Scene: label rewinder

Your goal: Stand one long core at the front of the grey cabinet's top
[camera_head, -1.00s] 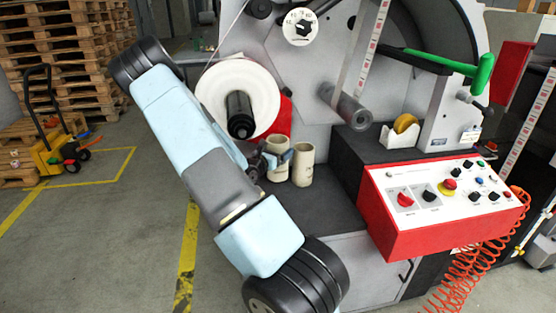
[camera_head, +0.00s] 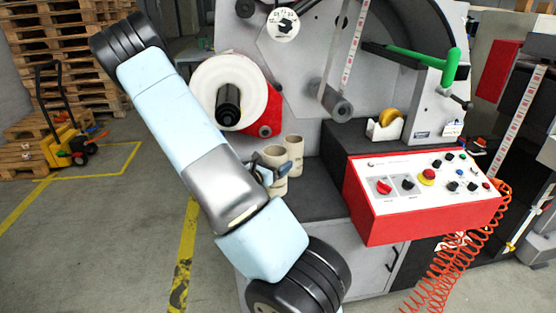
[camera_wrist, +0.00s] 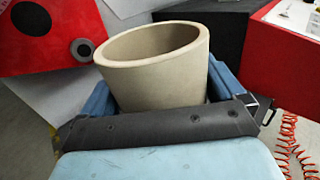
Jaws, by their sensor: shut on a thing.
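My gripper (camera_head: 277,180) is shut on a beige cardboard core (camera_head: 271,157), its blue fingers on either side of it. In the wrist view the held core (camera_wrist: 155,65) shows its open upper end and leans slightly in the picture. A second beige core (camera_head: 295,152) stands upright just right of and behind the held one. The grey cabinet (camera_head: 375,262) has a dark top (camera_head: 322,198), with bare room to the right of the cores.
A red control panel box (camera_head: 395,215) juts out at the right, with a coiled orange hose (camera_head: 450,260) below it. Behind the cores are the white label roll (camera_head: 225,80) and a red machine part (camera_head: 266,115). A tape dispenser (camera_head: 388,124) sits on a dark block.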

